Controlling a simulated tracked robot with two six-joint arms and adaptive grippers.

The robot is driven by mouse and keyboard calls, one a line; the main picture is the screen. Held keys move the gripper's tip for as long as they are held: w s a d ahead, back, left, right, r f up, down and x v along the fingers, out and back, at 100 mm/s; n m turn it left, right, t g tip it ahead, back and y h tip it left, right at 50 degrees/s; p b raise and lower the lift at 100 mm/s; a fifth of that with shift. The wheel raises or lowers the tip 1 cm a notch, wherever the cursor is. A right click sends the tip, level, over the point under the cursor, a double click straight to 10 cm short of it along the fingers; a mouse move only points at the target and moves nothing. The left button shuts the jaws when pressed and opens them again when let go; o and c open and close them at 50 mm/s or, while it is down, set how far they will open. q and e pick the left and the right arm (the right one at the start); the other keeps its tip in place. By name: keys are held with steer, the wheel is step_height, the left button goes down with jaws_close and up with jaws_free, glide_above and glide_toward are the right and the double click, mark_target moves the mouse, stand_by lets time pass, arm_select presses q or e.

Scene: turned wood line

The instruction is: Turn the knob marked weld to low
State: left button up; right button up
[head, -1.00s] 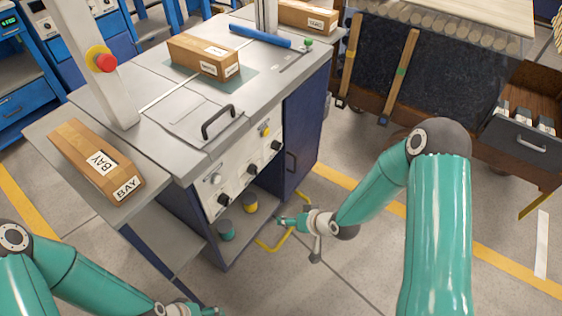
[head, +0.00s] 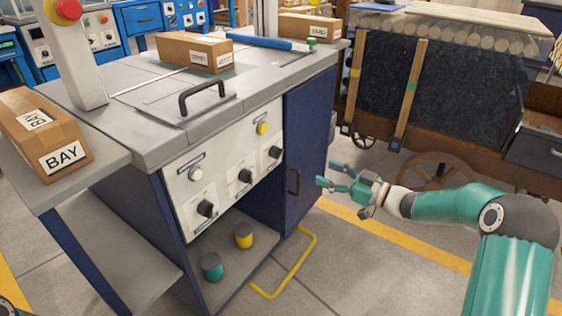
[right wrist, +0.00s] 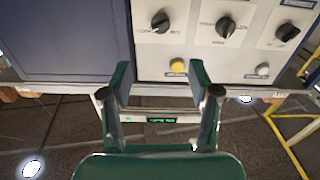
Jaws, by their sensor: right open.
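The white control panel (head: 222,185) on the front of the grey-topped cabinet carries three black knobs: a left one (head: 206,208), a middle one (head: 245,176) and a right one (head: 274,152). The labels are too small to read, so I cannot tell which is marked weld. My right gripper (head: 335,176) is open and empty, right of the panel and in front of the blue door, apart from the knobs. In the right wrist view the panel appears upside down, with the knobs (right wrist: 160,22), (right wrist: 225,27) and (right wrist: 287,32) beyond the open fingers (right wrist: 160,92). My left gripper is out of view.
A yellow button (head: 263,128) and a white button (head: 196,173) are on the panel. The blue door (head: 308,140) has a dark handle. A yellow floor rail (head: 290,275) is below. A BAY box (head: 42,135) sits left. Teal and yellow cans stand on the lower shelf.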

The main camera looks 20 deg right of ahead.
mark_target(281, 154)
steer(key=shift+b+x, duration=2.1)
steer(key=shift+x, duration=5.85)
steer(key=c, duration=1.1)
steer(key=shift+d, duration=0.15)
steer(key=shift+c, duration=0.3)
